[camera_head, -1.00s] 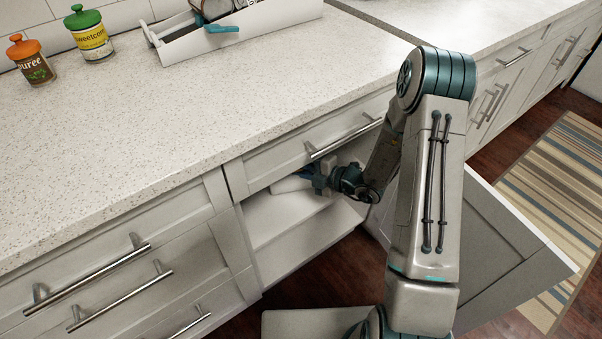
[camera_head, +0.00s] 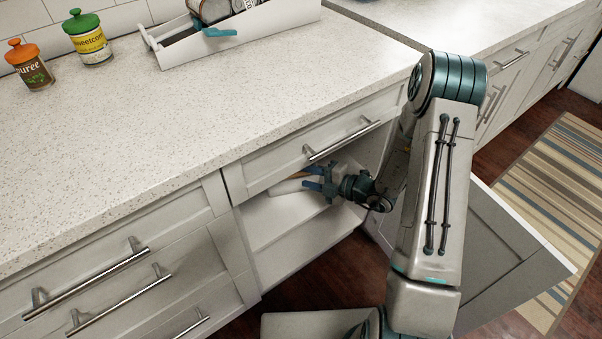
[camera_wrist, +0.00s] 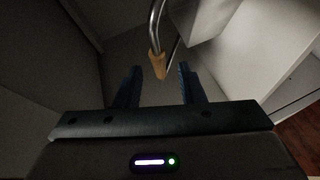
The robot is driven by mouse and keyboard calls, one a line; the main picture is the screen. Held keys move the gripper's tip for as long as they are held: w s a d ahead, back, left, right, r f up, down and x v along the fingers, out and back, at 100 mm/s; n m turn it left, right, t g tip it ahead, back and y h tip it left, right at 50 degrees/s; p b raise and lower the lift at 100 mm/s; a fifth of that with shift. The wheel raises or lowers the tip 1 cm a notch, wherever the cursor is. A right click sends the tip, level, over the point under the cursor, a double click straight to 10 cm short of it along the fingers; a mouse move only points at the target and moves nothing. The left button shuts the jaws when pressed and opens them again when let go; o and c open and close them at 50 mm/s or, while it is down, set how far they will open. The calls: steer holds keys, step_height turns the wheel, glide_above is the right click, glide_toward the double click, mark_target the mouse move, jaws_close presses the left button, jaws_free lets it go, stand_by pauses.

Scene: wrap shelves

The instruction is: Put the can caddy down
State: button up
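The can caddy (camera_head: 285,187) shows in the head view as a pale shape inside the open cabinet, mostly hidden by the drawer front and my gripper. In the wrist view its metal wire handle with a tan grip (camera_wrist: 157,64) lies just ahead of the fingertips, roughly between them. A pale box-like part (camera_wrist: 205,20) beside the wire seems to be its body. My gripper (camera_head: 312,178) is inside the cabinet opening with its blue fingers spread. The wrist view shows the two fingers (camera_wrist: 160,68) apart with nothing gripped. The caddy's underside is hidden.
The cabinet's lower shelf (camera_head: 290,228) is bare in front. A drawer front (camera_head: 315,150) sits just above my gripper. The open door (camera_head: 500,240) stands to the right. The counter holds two lidded jars (camera_head: 90,38) and a white tray (camera_head: 235,40).

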steer(key=p+v, duration=0.1)
steer(key=v, duration=0.7)
steer(key=shift+d, duration=0.15)
